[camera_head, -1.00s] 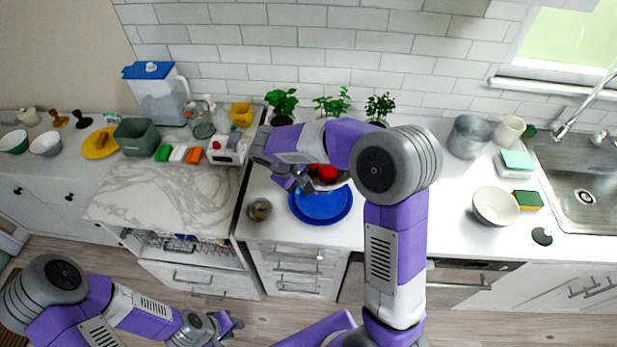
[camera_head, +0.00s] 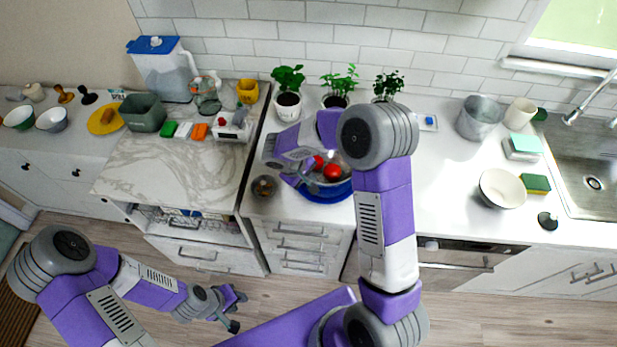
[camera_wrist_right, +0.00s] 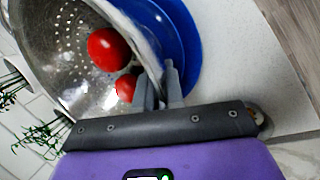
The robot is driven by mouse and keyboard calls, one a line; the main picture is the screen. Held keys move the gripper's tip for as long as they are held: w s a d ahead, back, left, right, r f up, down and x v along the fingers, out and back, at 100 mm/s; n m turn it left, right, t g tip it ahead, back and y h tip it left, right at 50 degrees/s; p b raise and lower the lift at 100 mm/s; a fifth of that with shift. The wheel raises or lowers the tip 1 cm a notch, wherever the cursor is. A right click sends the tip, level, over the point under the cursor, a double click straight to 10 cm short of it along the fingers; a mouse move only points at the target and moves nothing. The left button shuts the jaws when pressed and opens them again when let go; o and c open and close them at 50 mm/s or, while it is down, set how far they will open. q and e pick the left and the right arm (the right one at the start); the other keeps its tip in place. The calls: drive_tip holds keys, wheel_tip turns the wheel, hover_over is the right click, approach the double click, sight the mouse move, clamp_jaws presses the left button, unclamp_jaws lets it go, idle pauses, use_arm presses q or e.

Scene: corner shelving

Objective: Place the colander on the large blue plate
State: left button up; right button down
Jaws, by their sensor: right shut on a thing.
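The metal colander (camera_wrist_right: 62,50) holds red tomatoes (camera_wrist_right: 108,48) and fills the upper left of the right wrist view. My right gripper (camera_wrist_right: 158,82) is shut on its rim. In the head view the colander is mostly hidden by my right arm, with tomatoes (camera_head: 332,171) showing. The large blue plate (camera_head: 328,194) lies on the counter beneath, its front edge visible; it also shows beside the colander in the wrist view (camera_wrist_right: 186,45). The colander overlaps the plate; I cannot tell whether they touch. My left gripper (camera_head: 238,311) is open and empty, low in front of the cabinets.
Potted plants (camera_head: 288,98) stand behind the plate. A small glass jar (camera_head: 264,187) is to its left. A white bowl (camera_head: 502,188), a sponge (camera_head: 536,184) and a metal pot (camera_head: 479,118) stand to the right. Counter between plate and bowl is clear.

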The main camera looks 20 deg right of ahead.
drive_tip(key=c, duration=1.3)
unclamp_jaws()
drive_tip(key=shift+o, duration=0.2)
